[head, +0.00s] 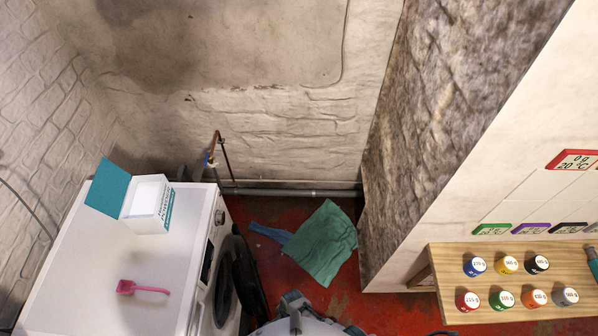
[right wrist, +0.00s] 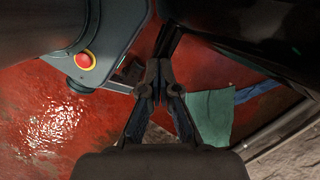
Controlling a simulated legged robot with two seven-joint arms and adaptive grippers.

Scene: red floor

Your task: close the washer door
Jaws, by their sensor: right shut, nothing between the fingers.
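The white washer (head: 150,262) stands at the left in the head view. Its dark round door (head: 249,283) stands open, swung out from the front to the right. My right gripper (right wrist: 158,72) shows in the right wrist view, with its fingers together and nothing between them. A glossy black curved surface (right wrist: 262,38), which looks like the door, is just beyond the fingertips at the upper right. I cannot tell whether they touch. My left gripper is in neither view.
A white powder box (head: 148,204) with an open teal lid and a pink scoop (head: 142,289) rest on the washer. A green cloth (head: 322,243) and a blue cloth (head: 270,234) lie on the red floor. A wooden bench (head: 440,262) with several coloured weights stands at the right.

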